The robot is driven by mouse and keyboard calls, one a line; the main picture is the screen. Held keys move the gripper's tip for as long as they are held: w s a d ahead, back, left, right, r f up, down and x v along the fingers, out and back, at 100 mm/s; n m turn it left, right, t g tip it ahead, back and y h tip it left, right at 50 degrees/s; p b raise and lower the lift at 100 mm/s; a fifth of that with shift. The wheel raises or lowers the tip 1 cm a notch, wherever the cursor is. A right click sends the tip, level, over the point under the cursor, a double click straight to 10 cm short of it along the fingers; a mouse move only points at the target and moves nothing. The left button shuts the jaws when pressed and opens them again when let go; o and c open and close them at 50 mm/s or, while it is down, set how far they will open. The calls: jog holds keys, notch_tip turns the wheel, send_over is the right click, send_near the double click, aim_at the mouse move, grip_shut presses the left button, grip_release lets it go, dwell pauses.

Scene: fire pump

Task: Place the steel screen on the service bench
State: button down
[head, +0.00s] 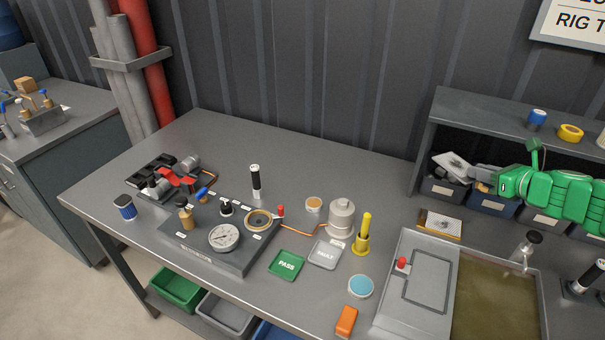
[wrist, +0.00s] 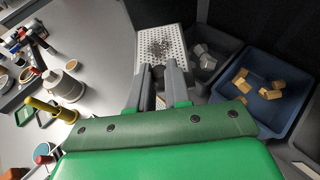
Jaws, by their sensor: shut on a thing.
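The steel screen (wrist: 160,48) is a light perforated plate with a dark speckled patch in its middle. My gripper (wrist: 158,72) is shut on its near edge in the wrist view. In the head view the screen (head: 453,163) shows at the tip of my green gripper (head: 474,174), tilted, in front of the shelf bins at the right. The service bench (head: 300,155) is the wide grey table, with its clear back area to the left of the screen.
Grey and blue bins (wrist: 262,92) sit under the screen and beside it; the blue one holds several tan pieces.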

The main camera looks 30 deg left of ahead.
jog(key=shift+s+a+r+n+g+y, duration=1.3)
jog(key=shift+a+r+n+g, duration=0.5)
jog(key=shift+n+g, duration=0.95)
jog(key=s+a+f+n+g, duration=0.1)
jog(key=s+a+f, duration=0.15)
jog(key=a, duration=0.85)
jog(key=s+a+f+n+g, duration=0.1)
jog(key=s+a+f, duration=0.15)
jog(key=a, duration=0.95)
jog(key=s+a+f+n+g, duration=0.15)
jog(key=s+a, duration=0.25)
jog(key=a, duration=0.7)
jog(key=m, duration=0.1)
send_over(314, 182)
jog(key=shift+y, duration=0.3)
jog(key=shift+s+f, duration=0.15)
jog(key=shift+f, duration=4.8)
jog(key=shift+a+f, duration=0.1)
jog(key=shift+f, duration=0.4)
notch_tip(314, 182, down, 3)
jog(key=shift+r, duration=0.15)
